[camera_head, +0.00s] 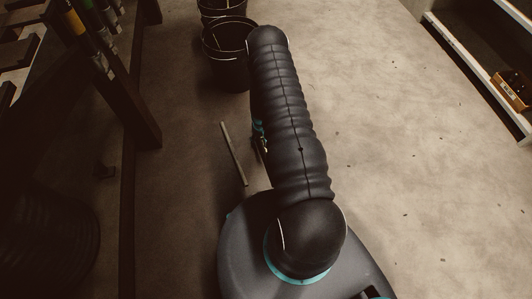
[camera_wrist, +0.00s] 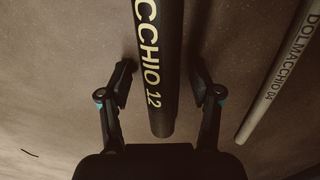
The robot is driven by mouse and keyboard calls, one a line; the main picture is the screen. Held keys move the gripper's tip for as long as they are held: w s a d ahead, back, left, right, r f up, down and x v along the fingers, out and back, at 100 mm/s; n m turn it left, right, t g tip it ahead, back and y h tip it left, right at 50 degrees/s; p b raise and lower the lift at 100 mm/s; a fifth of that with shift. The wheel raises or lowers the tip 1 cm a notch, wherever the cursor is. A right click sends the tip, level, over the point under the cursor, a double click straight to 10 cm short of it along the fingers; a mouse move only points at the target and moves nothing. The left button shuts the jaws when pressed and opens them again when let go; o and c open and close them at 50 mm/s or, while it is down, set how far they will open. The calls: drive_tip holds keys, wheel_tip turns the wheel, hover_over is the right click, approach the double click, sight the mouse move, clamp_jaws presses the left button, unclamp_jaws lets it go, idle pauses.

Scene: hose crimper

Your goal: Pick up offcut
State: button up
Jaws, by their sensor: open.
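In the wrist view, a black hose offcut (camera_wrist: 157,60) with yellow lettering ending in "12" lies lengthwise on the floor. Its near end shows between the two fingers of my gripper (camera_wrist: 162,80). The gripper is open, with a visible gap on each side of the hose. A second, paler grey offcut (camera_wrist: 277,75) marked "DOLMACCHIO" lies slanted to the right, outside the fingers. In the head view a pale offcut (camera_head: 233,153) lies on the floor left of my arm. My arm hides most of the gripper and the black offcut there.
Two black buckets (camera_head: 228,52) stand on the floor beyond, left of my arm's far end. A dark rack (camera_head: 120,85) with tools is at the left. A shelf (camera_head: 470,62) with a small brown box (camera_head: 512,90) is at the right. The floor (camera_head: 385,140) right of my arm is clear.

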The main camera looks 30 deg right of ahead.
clamp_jaws()
drive_tip(key=shift+r, duration=0.1)
